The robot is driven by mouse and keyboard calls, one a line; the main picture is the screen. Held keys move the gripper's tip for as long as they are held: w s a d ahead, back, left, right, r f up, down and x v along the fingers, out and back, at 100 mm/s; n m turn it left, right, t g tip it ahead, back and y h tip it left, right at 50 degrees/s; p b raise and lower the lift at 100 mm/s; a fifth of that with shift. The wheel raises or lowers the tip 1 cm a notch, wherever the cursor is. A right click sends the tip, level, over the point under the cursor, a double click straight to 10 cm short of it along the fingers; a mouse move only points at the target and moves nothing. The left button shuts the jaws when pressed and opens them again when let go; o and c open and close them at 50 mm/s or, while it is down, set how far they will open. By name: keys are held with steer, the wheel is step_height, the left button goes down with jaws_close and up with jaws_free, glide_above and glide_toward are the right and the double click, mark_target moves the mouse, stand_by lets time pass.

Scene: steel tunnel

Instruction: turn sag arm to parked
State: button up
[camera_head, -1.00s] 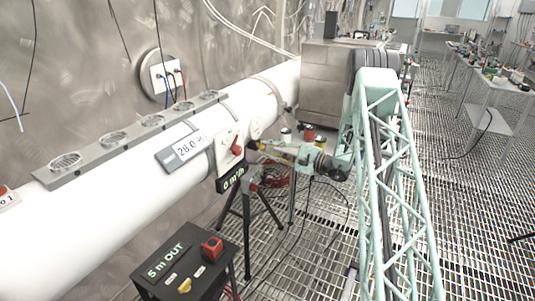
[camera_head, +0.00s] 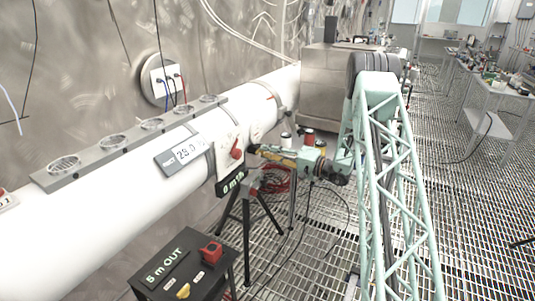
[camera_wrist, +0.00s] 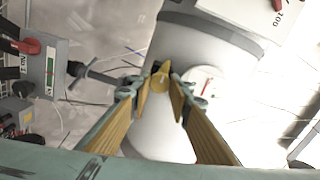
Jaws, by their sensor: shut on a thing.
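My gripper (camera_head: 254,149) is at the side of the large white duct (camera_head: 105,208), just right of a white plate with a red knob (camera_head: 236,150). In the wrist view, my gripper's yellow fingers (camera_wrist: 161,92) are close together on a small yellowish piece (camera_wrist: 160,80) in front of the duct. This piece may be the sag arm; the fingers hide most of it. A white round dial (camera_wrist: 204,84) with a red mark sits right of the fingertips. I cannot read any parked mark.
A black tripod (camera_head: 247,215) stands below my gripper. A dark box marked 5 m OUT (camera_head: 165,262) is in front. A grey box (camera_wrist: 40,70) with a red handle is left in the wrist view.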

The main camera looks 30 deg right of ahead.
steer(key=shift+n, duration=0.4)
steer(key=o, duration=0.8)
steer(key=shift+o, duration=0.2)
steer(key=v, duration=1.2)
steer(key=shift+a+r, duration=0.1)
stand_by(0.5)
